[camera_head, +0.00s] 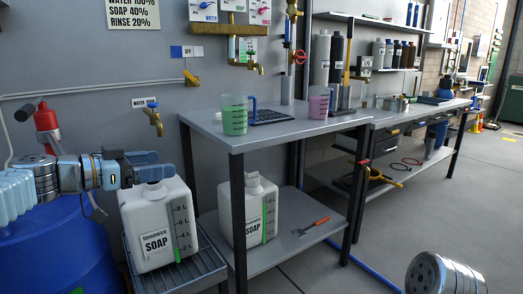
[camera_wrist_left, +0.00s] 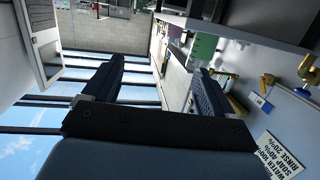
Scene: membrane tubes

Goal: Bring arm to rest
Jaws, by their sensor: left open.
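My left gripper (camera_head: 155,166) is at the left of the head view, level with the top of a white soap canister (camera_head: 158,225) and seen in front of it. The gripper is open. In the left wrist view its two dark fingers (camera_wrist_left: 155,85) stand apart with nothing between them. Whether the gripper touches the canister's top cannot be told. Part of my right arm (camera_head: 445,275) shows at the lower right of the head view; its gripper is out of view.
The canister stands on a grey slatted stand (camera_head: 180,278) beside a blue barrel (camera_head: 60,250). A metal table (camera_head: 290,130) carries a green jug (camera_head: 235,115) and a pink jug (camera_head: 318,103). Another soap canister (camera_head: 248,210) is on its lower shelf. A water tap (camera_head: 154,120) juts from the wall.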

